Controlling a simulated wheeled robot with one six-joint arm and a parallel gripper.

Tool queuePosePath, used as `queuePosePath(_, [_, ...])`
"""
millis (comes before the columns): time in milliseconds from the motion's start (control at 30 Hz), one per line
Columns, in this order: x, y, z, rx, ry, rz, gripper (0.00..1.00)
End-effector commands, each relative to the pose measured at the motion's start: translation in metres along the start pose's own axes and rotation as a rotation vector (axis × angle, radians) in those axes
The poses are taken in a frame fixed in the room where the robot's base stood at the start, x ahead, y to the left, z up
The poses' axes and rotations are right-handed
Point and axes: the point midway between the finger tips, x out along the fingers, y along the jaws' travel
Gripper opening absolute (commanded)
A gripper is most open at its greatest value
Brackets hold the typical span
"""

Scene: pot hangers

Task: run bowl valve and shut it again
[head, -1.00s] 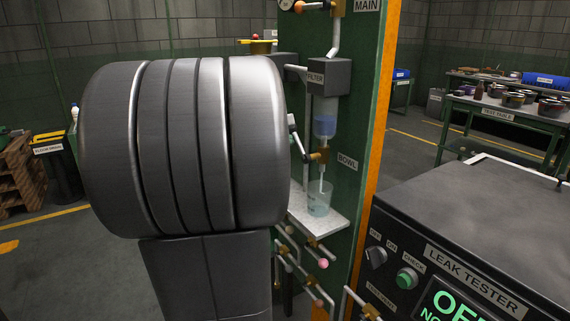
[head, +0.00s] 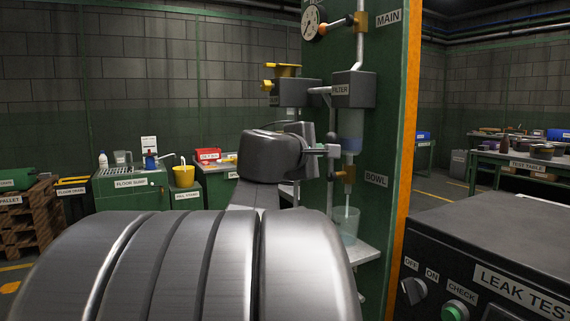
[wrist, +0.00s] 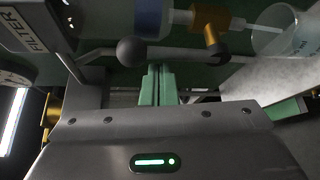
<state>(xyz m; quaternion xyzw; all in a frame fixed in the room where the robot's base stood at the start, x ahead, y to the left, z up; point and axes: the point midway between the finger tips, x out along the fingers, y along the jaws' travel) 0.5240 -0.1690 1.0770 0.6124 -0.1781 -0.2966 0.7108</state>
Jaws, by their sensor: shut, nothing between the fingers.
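The bowl valve (head: 346,174) is a brass body beside the BOWL label (head: 376,179), under the clear filter bowl (head: 351,128). Its grey lever (head: 330,185) stands about upright in the head view. In the wrist view the lever (wrist: 180,56) runs from the brass body (wrist: 211,32) to a dark ball knob (wrist: 131,52). My gripper (head: 334,150) is shut and empty, its tips (wrist: 160,72) close beside the lever near the knob; contact is unclear. A pale thin line (head: 347,200) runs from the valve into a clear cup (head: 350,225); spout or liquid is unclear.
The filter block (head: 354,90) and another grey block (head: 296,92) with yellow fittings sit above my gripper. A white shelf (head: 372,252) holds the cup. The leak tester (head: 480,240) stands at the right. A gauge (head: 311,22) and MAIN valve are above.

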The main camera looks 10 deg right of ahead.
Motion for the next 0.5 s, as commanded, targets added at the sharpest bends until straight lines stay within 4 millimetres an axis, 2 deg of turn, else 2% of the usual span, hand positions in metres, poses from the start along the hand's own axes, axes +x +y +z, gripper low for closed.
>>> queuePosePath(500, [-0.0038,-0.0002,0.0065,-0.002,-0.001,-0.001,0.00])
